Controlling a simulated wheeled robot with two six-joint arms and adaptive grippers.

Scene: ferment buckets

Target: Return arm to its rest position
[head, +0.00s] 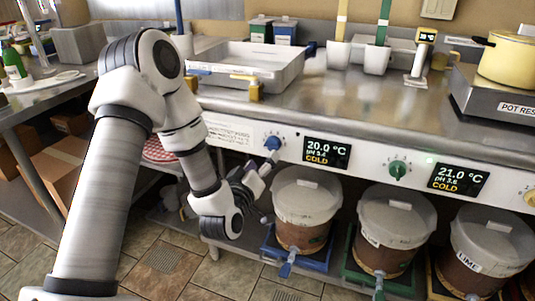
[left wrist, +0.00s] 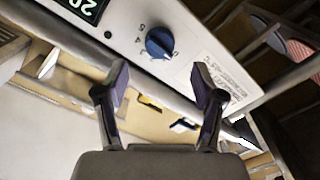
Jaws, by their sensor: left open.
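My left gripper (head: 255,180) is at the end of my left arm, in front of the bench's control panel. In the left wrist view its two fingers (left wrist: 162,88) are spread apart with nothing between them. A blue knob (head: 272,143) on the white panel is just above and beyond the fingertips in the head view. It also shows in the left wrist view (left wrist: 160,42), ahead of the fingers. I cannot tell for sure whether a finger touches it. My right gripper is out of view.
Lidded buckets (head: 307,200) stand below the panel, the nearest close to my left gripper. Displays (head: 326,153) and a green knob (head: 398,170) are to the right. A metal tray (head: 245,67) and white cups (head: 339,55) stand on the bench. The tiled floor (head: 180,262) at lower left is fairly clear.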

